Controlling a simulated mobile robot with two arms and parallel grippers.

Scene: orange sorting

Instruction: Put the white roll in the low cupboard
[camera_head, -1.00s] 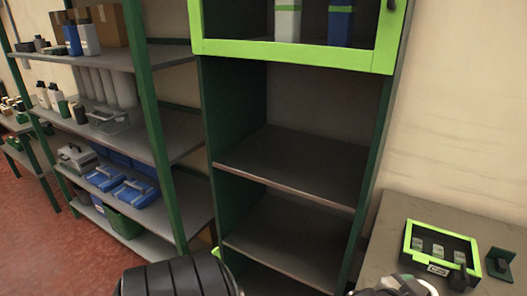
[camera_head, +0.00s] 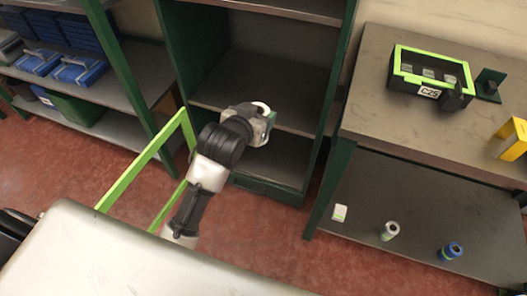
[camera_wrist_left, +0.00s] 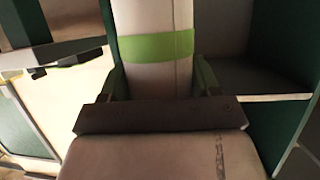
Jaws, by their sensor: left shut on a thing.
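The white roll (camera_wrist_left: 155,80) has a green band and fills the middle of the left wrist view. My left gripper (camera_wrist_left: 160,84) is shut on it, a finger on each side. In the head view my left gripper (camera_head: 262,124) is at the front of the low cupboard (camera_head: 268,190); only a small white part of the roll (camera_head: 262,106) shows above it. I cannot tell how far inside the roll is. The cupboard's green-framed door (camera_head: 140,177) stands open to the left. My right gripper is not in view.
A table (camera_head: 385,120) with a lower shelf stands close on the right. A shelf rack (camera_head: 110,90) with blue boxes is on the left. Red floor lies between.

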